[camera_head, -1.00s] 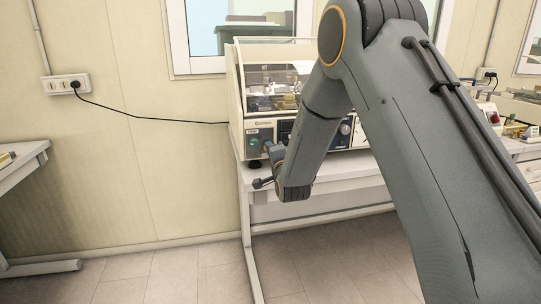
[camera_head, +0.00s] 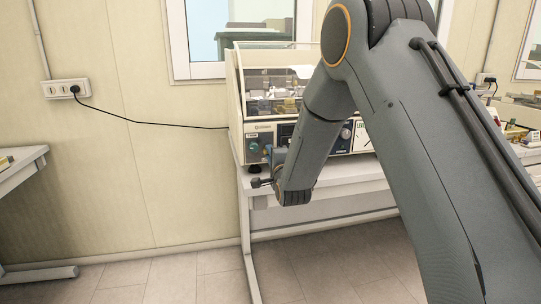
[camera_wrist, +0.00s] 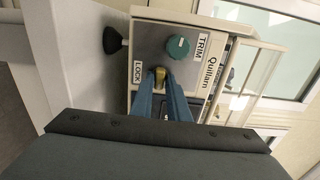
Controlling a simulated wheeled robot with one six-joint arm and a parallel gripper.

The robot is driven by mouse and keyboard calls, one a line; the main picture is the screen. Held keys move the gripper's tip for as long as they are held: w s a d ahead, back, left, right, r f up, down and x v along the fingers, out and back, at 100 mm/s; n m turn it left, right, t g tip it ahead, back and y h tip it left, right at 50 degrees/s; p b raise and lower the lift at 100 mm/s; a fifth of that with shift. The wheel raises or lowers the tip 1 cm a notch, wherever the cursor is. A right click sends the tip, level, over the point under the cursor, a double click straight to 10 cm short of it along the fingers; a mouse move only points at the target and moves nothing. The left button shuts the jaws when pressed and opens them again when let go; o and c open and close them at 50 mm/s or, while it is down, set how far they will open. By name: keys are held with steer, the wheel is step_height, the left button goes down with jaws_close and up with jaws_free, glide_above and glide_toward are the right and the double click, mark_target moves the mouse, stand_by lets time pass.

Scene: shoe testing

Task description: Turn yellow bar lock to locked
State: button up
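In the head view my gripper (camera_head: 274,156) is at the lower left of the machine (camera_head: 262,127) front, and the lock is hidden there.
A green round TRIM knob (camera_wrist: 178,46) is close to the lock. A black foot (camera_wrist: 113,40) is under the machine. The machine stands on a white table (camera_head: 340,178) with a clear hood above. A cable runs to a wall socket (camera_head: 62,90).

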steer(key=shift+o, duration=1.1)
steer(key=b+v, duration=0.1)
steer(key=v, duration=0.6)
steer(key=shift+s, duration=0.35)
steer(key=shift+d, duration=0.15)
